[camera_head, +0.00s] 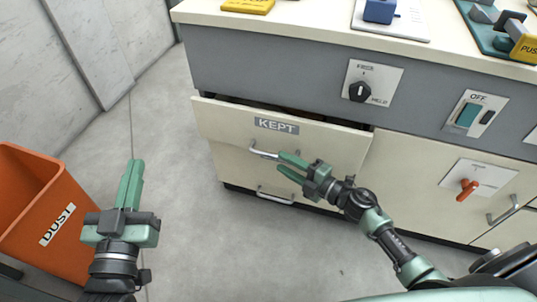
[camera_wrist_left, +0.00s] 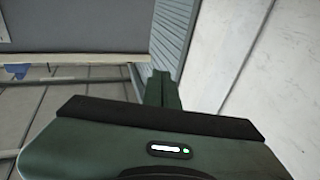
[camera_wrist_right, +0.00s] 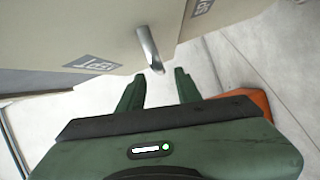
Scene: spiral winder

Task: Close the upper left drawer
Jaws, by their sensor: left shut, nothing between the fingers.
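The upper left drawer (camera_head: 225,122), cream with a "KEPT" label, stands partly open. A dark gap shows along its top edge. Its metal handle (camera_head: 262,152) runs across the front, and the right wrist view shows the handle (camera_wrist_right: 149,48) just ahead of my fingertips. My right gripper (camera_head: 284,164) is at the handle's right end, fingers apart, with nothing seen held; I cannot tell whether it touches the handle. My left gripper (camera_head: 134,175) is shut and empty, over the floor left of the drawer.
An orange "DUST" bin (camera_head: 75,235) stands at the left. A lower drawer handle (camera_head: 275,196) is below. A black knob (camera_head: 359,91) and a red lever (camera_head: 467,189) are on the cabinet front to the right. Floor between bin and cabinet is clear.

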